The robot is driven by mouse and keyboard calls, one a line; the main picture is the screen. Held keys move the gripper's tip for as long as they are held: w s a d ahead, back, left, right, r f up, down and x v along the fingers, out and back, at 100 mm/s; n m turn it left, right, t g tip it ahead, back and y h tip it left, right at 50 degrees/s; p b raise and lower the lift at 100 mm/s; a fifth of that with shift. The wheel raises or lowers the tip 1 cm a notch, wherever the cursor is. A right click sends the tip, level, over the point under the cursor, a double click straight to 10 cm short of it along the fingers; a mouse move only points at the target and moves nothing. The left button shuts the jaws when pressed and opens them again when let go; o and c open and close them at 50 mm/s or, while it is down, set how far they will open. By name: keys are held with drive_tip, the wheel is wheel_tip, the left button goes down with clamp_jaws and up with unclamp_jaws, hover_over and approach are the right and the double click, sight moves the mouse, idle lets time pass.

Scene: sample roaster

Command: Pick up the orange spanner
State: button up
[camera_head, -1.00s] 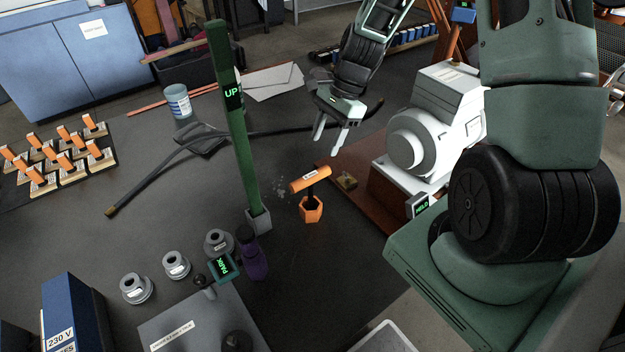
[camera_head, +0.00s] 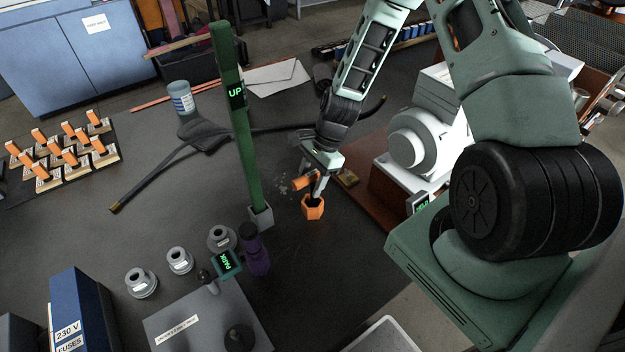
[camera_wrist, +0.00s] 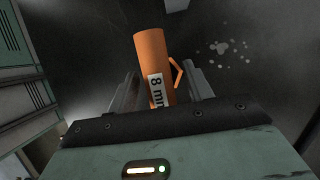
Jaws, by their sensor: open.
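The orange spanner (camera_head: 299,184) has a cylindrical orange handle on top and stands upright in the head view, with an orange hexagonal part (camera_head: 313,208) at its foot on the dark table. In the wrist view the orange handle (camera_wrist: 154,62) carries a white "8 mm" label and lies between the two fingers. My gripper (camera_head: 318,188) is open around the handle, with a finger on either side. Its fingers partly hide the spanner's shaft in the head view. I cannot tell whether either finger touches the handle.
A green post (camera_head: 240,130) marked "UP" stands just left of the spanner. A purple bottle-like object (camera_head: 256,257) stands in front of it. A white machine (camera_head: 428,135) on a brown base is to the right. Orange-handled blocks (camera_head: 62,150) fill the far left.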

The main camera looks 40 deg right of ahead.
drive_tip(key=shift+a+f, duration=0.1)
drive_tip(key=shift+f, duration=0.15)
clamp_jaws()
drive_tip(key=shift+r, duration=0.15)
